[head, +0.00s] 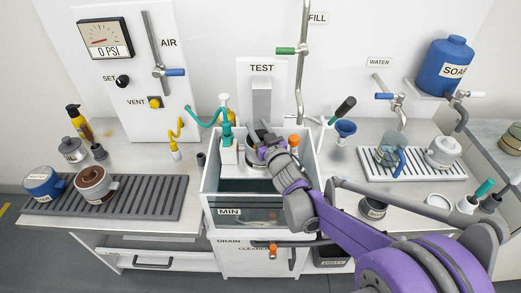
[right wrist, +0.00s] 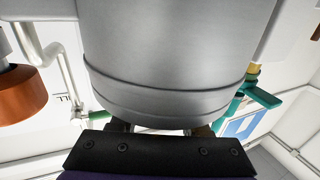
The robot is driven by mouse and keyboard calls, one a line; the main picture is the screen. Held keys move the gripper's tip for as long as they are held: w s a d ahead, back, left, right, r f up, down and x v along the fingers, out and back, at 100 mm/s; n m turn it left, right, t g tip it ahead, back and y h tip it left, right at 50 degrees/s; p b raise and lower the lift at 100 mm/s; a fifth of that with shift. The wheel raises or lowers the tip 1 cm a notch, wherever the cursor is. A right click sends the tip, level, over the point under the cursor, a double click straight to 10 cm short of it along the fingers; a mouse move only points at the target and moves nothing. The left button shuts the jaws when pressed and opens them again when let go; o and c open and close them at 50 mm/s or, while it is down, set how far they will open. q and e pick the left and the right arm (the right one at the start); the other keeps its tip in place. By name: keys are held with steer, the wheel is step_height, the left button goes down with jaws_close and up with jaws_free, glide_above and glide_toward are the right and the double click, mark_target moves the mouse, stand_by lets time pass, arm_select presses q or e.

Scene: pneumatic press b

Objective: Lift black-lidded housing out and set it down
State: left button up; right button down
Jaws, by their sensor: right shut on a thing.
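My right gripper (head: 268,148) reaches into the clear-walled test tank (head: 212,205) in the middle of the head view. It is shut on the housing (head: 258,158), of which only a grey side and a dark top show past the fingers. In the right wrist view the housing (right wrist: 180,55) is a large grey metal cylinder with a raised band, close against my right gripper (right wrist: 160,132). Its lid is out of that view. In the head view it is above the dark water; whether its base touches anything is hidden. My left gripper is not in view.
A dark slatted mat (head: 150,204) on the left holds a blue pot (head: 42,184) and a brown-topped pot (head: 92,184). A white rack (head: 408,172) with vessels stands right. A fill pipe (head: 301,75) and teal-topped fitting (head: 228,150) stand near the tank.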

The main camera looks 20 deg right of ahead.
mark_target(258, 133)
steer(key=shift+r, duration=0.2)
steer(key=shift+r+p, duration=0.75)
steer(key=shift+r, duration=0.35)
steer(key=shift+s+a, duration=0.2)
steer(key=shift+s, duration=0.5)
steer(key=shift+s+a, duration=0.2)
steer(key=shift+s, duration=0.45)
steer(key=shift+s+a+p, duration=0.2)
steer(key=shift+s+a, duration=0.05)
steer(key=shift+s, duration=0.55)
steer(key=shift+s+a+p, duration=0.2)
steer(key=shift+s, duration=0.6)
steer(key=shift+s+a+p, duration=0.2)
steer(key=shift+s+a, duration=0.05)
steer(key=shift+s, duration=0.55)
steer(key=s+a+p, duration=0.2)
steer(key=s, duration=0.6)
steer(key=shift+a, duration=0.15)
